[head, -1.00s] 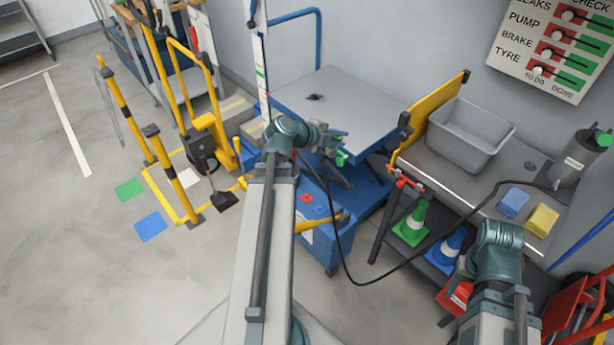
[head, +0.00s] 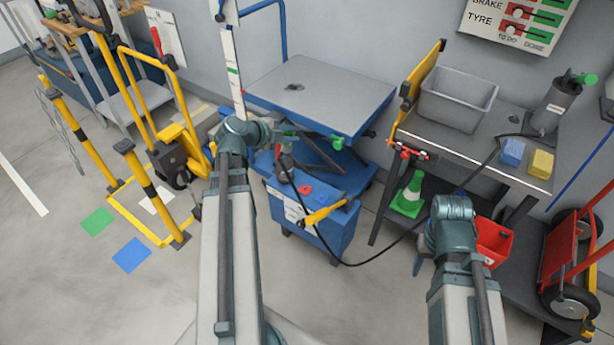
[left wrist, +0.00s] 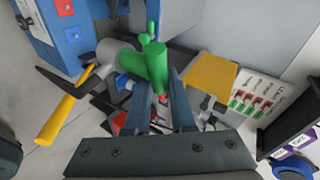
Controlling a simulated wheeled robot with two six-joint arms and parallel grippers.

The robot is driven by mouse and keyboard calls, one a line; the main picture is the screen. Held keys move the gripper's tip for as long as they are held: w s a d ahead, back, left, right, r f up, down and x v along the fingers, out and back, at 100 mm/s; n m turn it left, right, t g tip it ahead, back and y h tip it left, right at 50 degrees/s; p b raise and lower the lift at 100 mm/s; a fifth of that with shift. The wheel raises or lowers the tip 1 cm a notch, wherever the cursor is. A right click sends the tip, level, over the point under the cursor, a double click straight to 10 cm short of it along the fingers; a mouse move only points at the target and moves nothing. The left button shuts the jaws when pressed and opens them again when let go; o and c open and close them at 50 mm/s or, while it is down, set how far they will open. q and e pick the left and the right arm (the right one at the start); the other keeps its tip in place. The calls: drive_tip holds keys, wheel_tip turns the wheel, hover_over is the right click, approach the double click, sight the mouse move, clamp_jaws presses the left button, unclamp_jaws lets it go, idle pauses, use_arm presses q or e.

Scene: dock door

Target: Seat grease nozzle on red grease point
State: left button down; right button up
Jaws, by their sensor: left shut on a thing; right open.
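My left gripper (head: 284,138) is in front of the blue lift table's left end. In the left wrist view its fingers (left wrist: 163,98) are shut on a green piece with a grey body, which looks like the grease nozzle (left wrist: 156,65). In the head view the black hose (head: 345,263) runs up to this gripper, and the nozzle is mostly hidden. A small red spot (head: 278,151) shows close by the gripper. I cannot tell whether it is the red grease point or whether the nozzle touches it. My right gripper (head: 418,262) is open and empty, low at the right, partly hidden.
A grey pump (head: 553,108) stands on the bench beside a grey bin (head: 457,100), with blue (head: 513,151) and yellow (head: 541,164) blocks. Yellow posts (head: 150,190) stand left.

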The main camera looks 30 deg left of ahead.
use_arm(q)
drive_tip(key=w+f+b, duration=0.5)
drive_tip(key=f+b, duration=0.5)
drive_tip(key=f, duration=0.2)
drive_tip(key=w+f+m+h+b, duration=0.1)
drive_tip(key=w+f+b, duration=0.4)
drive_tip(key=f+b, duration=0.6)
drive_tip(key=shift+w+f+m+b, duration=0.3)
drive_tip(key=shift+w+f, duration=0.1)
drive_tip(key=shift+f, duration=0.2)
wheel_tip(320, 180, down, 6)
drive_tip(key=b, duration=0.5)
drive_tip(key=shift+r+b, duration=0.1)
drive_tip(key=shift+b, duration=0.3)
drive_tip(key=shift+f+b, duration=0.65)
drive_tip(key=c, duration=1)
unclamp_jaws()
drive_tip(key=shift+r, duration=0.1)
drive_tip(key=shift+c, duration=0.2)
